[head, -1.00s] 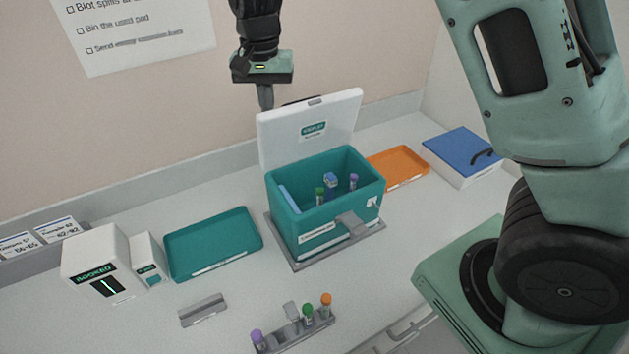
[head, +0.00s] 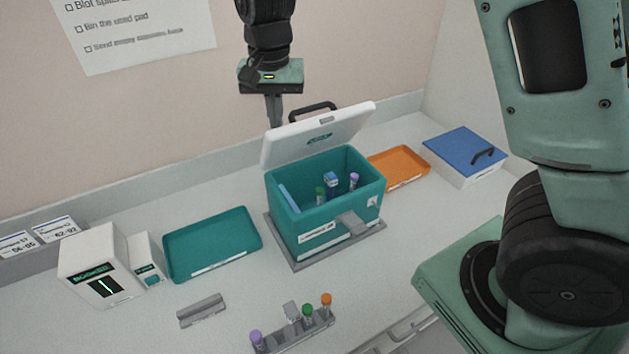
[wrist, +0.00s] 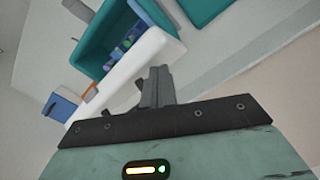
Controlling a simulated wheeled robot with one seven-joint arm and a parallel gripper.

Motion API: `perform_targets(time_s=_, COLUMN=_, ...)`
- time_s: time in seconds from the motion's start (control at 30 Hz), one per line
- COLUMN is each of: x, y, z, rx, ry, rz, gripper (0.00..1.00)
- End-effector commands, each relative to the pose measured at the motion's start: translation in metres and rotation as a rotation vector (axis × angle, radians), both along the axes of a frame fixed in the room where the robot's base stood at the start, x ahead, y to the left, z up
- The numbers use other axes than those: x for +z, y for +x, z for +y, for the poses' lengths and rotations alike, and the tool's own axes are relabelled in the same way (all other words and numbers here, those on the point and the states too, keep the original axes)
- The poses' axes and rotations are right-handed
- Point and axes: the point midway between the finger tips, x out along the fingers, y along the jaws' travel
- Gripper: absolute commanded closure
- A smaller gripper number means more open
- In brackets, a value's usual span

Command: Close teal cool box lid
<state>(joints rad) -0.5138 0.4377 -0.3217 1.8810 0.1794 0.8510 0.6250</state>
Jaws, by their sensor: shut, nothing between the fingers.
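The teal cool box (head: 330,208) stands on a grey base plate on the counter, and it also shows in the wrist view (wrist: 98,40). A dark handle (head: 312,110) shows behind the lid's upper edge. Inside the box are several capped tubes and a small blue-and-white item (head: 331,179). My gripper (head: 275,122) is shut and empty, pointing down behind the lid at its left side. In the wrist view, the fingers (wrist: 158,82) are at the white lid (wrist: 130,75); contact is hard to tell.
A teal tray (head: 212,243) lies left of the box and an orange tray (head: 400,165) to its right. A blue-topped white box (head: 464,155) stands far right. A tube rack (head: 295,335) is in front, and a white device (head: 100,265) at left.

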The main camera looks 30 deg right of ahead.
Motion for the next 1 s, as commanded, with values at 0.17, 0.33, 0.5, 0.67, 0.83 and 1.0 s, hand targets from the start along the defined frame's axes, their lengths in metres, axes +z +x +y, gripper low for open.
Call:
perform_targets(time_s=0.17, x=0.000, y=0.000, z=0.000, rx=0.000, ry=0.000, rz=0.000, gripper=1.00)
perform_targets(time_s=0.33, x=-0.005, y=-0.009, z=0.000, rx=0.000, ry=0.000, rz=0.001, gripper=1.00)
perform_targets(time_s=0.5, x=-0.011, y=-0.023, z=0.000, rx=0.001, ry=0.000, rz=0.000, gripper=1.00)
perform_targets(time_s=0.67, x=-0.016, y=-0.035, z=0.000, rx=0.000, ry=0.000, rz=0.001, gripper=1.00)
perform_targets(time_s=0.83, x=-0.018, y=-0.041, z=0.000, rx=0.000, ry=0.000, rz=0.000, gripper=1.00)
perform_targets(time_s=1.0, x=-0.018, y=-0.042, z=0.000, rx=0.000, ry=0.000, rz=0.000, gripper=1.00)
